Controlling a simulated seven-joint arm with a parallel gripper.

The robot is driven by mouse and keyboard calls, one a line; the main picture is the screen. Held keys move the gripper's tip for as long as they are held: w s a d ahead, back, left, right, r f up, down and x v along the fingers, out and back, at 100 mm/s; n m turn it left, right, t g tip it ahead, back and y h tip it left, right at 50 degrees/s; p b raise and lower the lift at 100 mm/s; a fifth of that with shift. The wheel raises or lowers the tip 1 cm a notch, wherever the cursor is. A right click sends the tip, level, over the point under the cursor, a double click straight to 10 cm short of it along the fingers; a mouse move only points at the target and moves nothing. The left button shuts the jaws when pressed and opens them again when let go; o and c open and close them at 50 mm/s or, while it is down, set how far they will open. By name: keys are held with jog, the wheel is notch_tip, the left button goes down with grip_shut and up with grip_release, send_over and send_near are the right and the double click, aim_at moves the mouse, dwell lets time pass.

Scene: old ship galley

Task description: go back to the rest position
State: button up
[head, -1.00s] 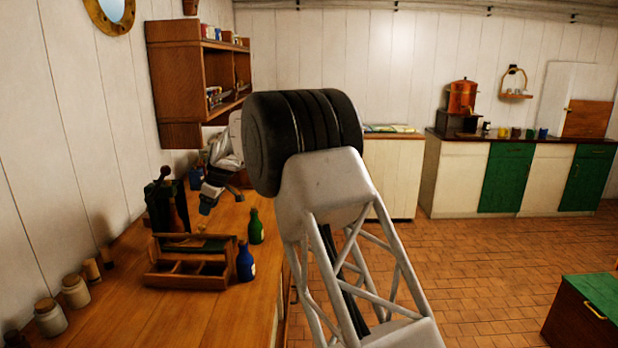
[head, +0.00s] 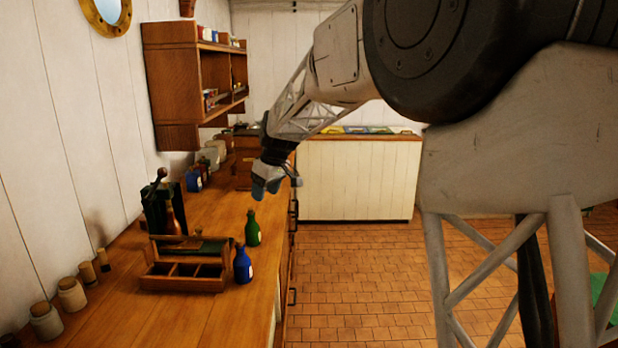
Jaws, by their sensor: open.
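My gripper (head: 265,188) is at the end of my arm, above the right edge of the wooden counter (head: 205,325). It points down and is open, and I see nothing held in it. It is behind and above the green bottle (head: 253,230), apart from it. The fingers are small and partly dark in this view. My arm's large links fill the right side of the picture and hide much of the room there.
A wooden divided caddy (head: 185,283) stands on the counter with a blue bottle (head: 243,266) at its right. Corked jars (head: 71,295) line the wall. A wooden shelf (head: 178,85) hangs above. The tiled floor (head: 350,270) is clear.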

jog(key=s+d+r+m+h, duration=0.1)
jog(key=s+d+r+m, duration=0.15)
jog(key=s+d, duration=0.85)
jog(key=s+d+r+m+h, duration=0.1)
jog(key=s+d+m, duration=0.2)
jog(key=s+d, duration=0.8)
jog(key=s+d+f+m, duration=0.2)
jog(key=s+f, duration=0.1)
jog(key=s, duration=0.6)
jog(key=s+d+f+m, duration=0.2)
jog(key=s+d+f, duration=0.1)
jog(key=s, duration=0.6)
jog(key=s+d+f+m+t+h, duration=0.1)
jog(key=s+d+f+m, duration=0.1)
jog(key=s, duration=0.7)
jog(key=shift+s+d+f, duration=0.4)
jog(key=shift+d+f, duration=0.35)
